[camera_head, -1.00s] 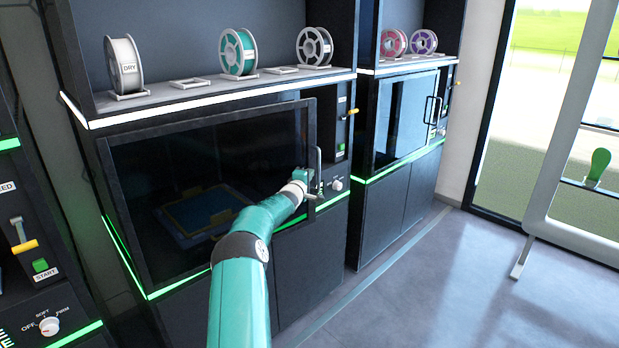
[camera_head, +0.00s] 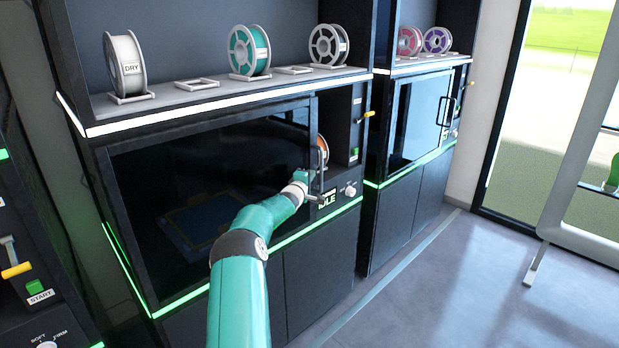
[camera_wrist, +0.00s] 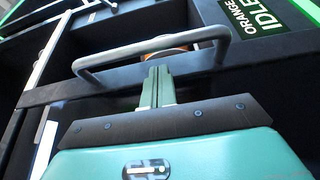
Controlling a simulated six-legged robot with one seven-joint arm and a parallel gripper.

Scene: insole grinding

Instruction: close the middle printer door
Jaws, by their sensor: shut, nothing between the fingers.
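The middle printer door (camera_head: 190,185) is a large dark glass panel in a black frame. It stands ajar: an orange spool (camera_head: 322,149) shows past its right edge. The door's grey bar handle (camera_head: 319,174) is upright at that edge. My gripper (camera_head: 308,178) is at the door's right edge, by the handle. In the wrist view my gripper (camera_wrist: 157,72) is shut and empty, with its fingertips close to the handle bar (camera_wrist: 150,47) and over the door's frame strip (camera_wrist: 110,86). I cannot tell whether they touch. The orange spool is partly hidden behind the bar (camera_wrist: 166,54).
A control panel with an IDLE label (camera_head: 327,198) and a knob (camera_head: 350,190) is right of the door. Another printer (camera_head: 425,115) stands further right with its door shut-looking. Several spools stand on the shelf (camera_head: 215,95) above.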

